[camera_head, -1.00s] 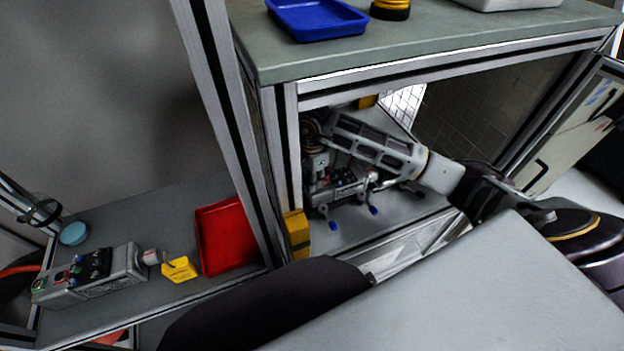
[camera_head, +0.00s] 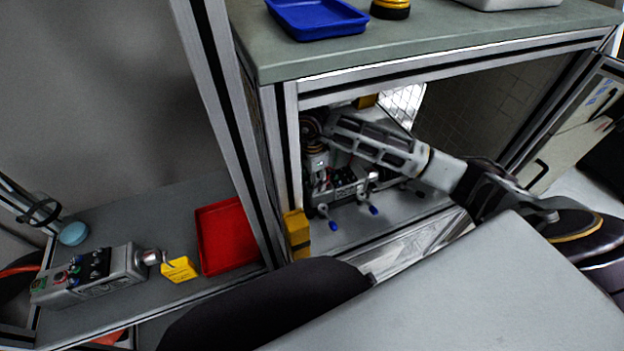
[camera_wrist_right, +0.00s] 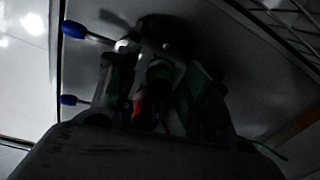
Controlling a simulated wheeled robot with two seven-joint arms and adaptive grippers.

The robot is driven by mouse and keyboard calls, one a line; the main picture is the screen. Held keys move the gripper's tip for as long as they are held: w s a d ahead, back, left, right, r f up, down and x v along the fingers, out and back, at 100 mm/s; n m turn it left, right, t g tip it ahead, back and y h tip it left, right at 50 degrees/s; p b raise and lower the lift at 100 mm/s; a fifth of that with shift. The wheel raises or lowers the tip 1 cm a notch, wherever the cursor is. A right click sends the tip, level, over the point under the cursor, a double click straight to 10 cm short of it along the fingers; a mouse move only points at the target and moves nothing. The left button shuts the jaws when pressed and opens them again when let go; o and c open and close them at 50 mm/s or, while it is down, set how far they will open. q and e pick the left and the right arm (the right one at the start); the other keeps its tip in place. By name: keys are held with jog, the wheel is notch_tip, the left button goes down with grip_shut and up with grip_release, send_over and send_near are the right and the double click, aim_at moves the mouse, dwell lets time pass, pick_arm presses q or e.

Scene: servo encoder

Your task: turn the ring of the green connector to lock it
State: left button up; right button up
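In the dark right wrist view, a dark connector with green parts (camera_wrist_right: 160,72) stands between the two fingers of my right gripper (camera_wrist_right: 158,90). The fingers are apart, one on each side of it. It is too dark to tell whether they touch its ring. In the head view my right arm reaches into the cabinet from the right. Its gripper end is at the grey machinery (camera_head: 345,187) near the left post. The connector cannot be made out there, and the fingertips are hidden or too small to tell. My left gripper is not in view.
The cabinet's left post (camera_head: 288,150) and top (camera_head: 430,40) frame the opening closely. Blue-tipped levers (camera_head: 373,210) stick out below my right arm. A red tray (camera_head: 227,236), a yellow block (camera_head: 180,269) and a grey control box (camera_head: 90,275) sit on the left shelf.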

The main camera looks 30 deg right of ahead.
notch_tip(320, 180, up, 12)
dwell(1.1)
dwell(0.5)
